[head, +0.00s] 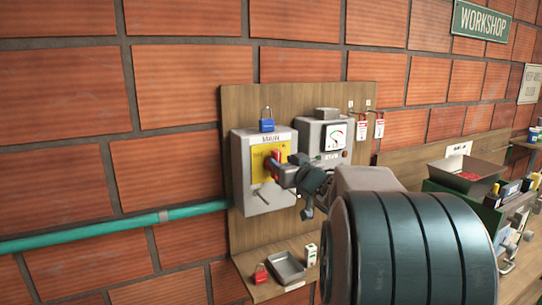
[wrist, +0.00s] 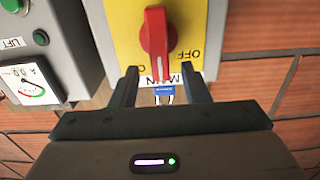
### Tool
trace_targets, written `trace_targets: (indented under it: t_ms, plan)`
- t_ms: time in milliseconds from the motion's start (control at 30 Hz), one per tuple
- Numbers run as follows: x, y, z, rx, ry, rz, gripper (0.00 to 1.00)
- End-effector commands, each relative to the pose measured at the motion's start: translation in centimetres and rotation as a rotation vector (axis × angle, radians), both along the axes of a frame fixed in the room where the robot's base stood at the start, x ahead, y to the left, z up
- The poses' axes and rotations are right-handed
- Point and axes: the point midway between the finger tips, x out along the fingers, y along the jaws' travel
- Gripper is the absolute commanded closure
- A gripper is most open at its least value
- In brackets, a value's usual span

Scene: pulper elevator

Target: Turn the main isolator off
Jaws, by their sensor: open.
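The main isolator is a grey box (head: 262,198) on a wooden board, labelled MAIN, with a yellow plate (wrist: 188,18) and a red rotary handle (wrist: 156,35). In the wrist view the handle stands upright, its white mark at the end toward the MAIN label. The word OFF (wrist: 190,55) is upside down, right of the handle. My gripper (wrist: 159,72) is open, one finger either side of the handle's marked end, with visible gaps. In the head view my gripper (head: 282,173) is in front of the plate and hides part of the handle.
The LIFT box (head: 331,134) with a dial stands close on the right. Below are a small tray (head: 287,268) and a red padlock (head: 260,274). Red tags (head: 379,128) hang at upper right.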

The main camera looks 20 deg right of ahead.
Motion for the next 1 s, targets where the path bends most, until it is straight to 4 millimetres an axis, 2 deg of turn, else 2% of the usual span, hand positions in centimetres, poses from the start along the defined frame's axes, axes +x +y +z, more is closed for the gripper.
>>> trace_targets:
  t_ms: [100,300,667,700,800,833,900,1000]
  plan:
    - [2.0,0.1,0.1,0.001,0.001,0.002,0.58]
    - [3.9,0.2,0.1,0.000,0.001,0.001,0.58]
    - [4.4,0.2,0.0,0.000,-0.001,0.000,0.58]
    - [4.4,0.2,0.0,0.000,-0.001,0.000,0.61]
    - [4.4,0.2,0.0,0.000,-0.001,0.000,0.89]
    - [4.4,0.2,0.0,0.000,0.000,0.000,0.95]
    - [4.4,0.2,-0.1,0.001,0.001,0.000,1.00]
    - [4.4,0.2,-0.2,0.001,0.004,0.000,1.00]
